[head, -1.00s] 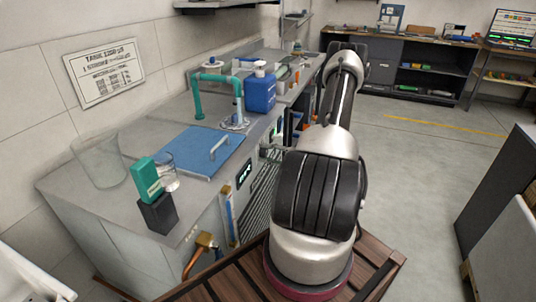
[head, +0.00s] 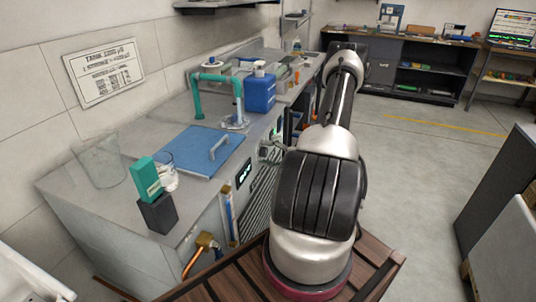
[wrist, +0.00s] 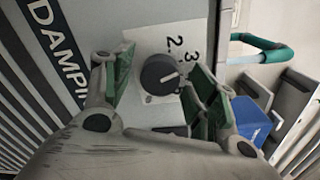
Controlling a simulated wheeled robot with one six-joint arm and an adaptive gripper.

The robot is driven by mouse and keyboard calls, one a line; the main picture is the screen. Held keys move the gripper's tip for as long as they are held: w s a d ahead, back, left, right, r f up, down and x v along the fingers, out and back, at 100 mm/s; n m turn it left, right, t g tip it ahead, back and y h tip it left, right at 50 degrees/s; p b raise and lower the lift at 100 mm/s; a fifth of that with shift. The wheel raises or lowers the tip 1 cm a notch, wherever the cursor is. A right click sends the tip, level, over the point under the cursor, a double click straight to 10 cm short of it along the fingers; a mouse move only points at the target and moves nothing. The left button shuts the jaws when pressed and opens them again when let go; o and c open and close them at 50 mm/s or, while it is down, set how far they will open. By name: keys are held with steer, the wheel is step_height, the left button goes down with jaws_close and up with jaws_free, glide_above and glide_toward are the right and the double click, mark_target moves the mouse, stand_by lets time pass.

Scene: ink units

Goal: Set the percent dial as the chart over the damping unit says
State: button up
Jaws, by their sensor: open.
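The dial (wrist: 158,75) is a dark round knob on a pale plate marked with the numerals 2 and 3, tilted in the wrist view. Its white pointer line points to the right in that view. The unit's panel (wrist: 95,30) carries a dark label (wrist: 55,55) reading "DAMPIN", cut off. My gripper (wrist: 162,82) is open, with one green-padded finger on each side of the dial; I cannot tell whether they touch it. In the head view my arm hides the gripper and dial. A white chart (head: 104,72) hangs on the left wall; its small text is unreadable.
The bench holds a blue lid (head: 195,150), a clear beaker (head: 100,160), a green block on a dark stand (head: 157,212), teal piping (head: 197,95) and a blue canister (head: 260,92). In the wrist view, a teal pipe (wrist: 270,50) lies right of the panel. Open floor lies to the right.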

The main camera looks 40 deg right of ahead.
steer(key=v, duration=1.2)
steer(key=s+a+f+m+g+y, duration=0.2)
steer(key=s+a+f+g, duration=0.15)
steer(key=s+a, duration=0.3)
steer(key=s+a+r+n+g, duration=0.3)
steer(key=s+a+r+g, duration=0.15)
steer(key=r+g, duration=0.35)
steer(key=s+a+r+n+h, duration=0.1)
steer(key=a+r+n+h, duration=0.2)
steer(key=r, duration=0.7)
steer(key=s+a+r+n+h, duration=0.1)
steer(key=a+r+n+h, duration=0.3)
steer(key=r, duration=0.6)
steer(key=s+a+r+n+h, duration=0.1)
steer(key=a+r+n+h, duration=0.3)
steer(key=a+r+n, duration=0.3)
step_height(320, 180, up, 3)
steer(key=shift+f+n+t, duration=0.1)
steer(key=shift+n+t, duration=0.25)
steer(key=shift+n, duration=0.55)
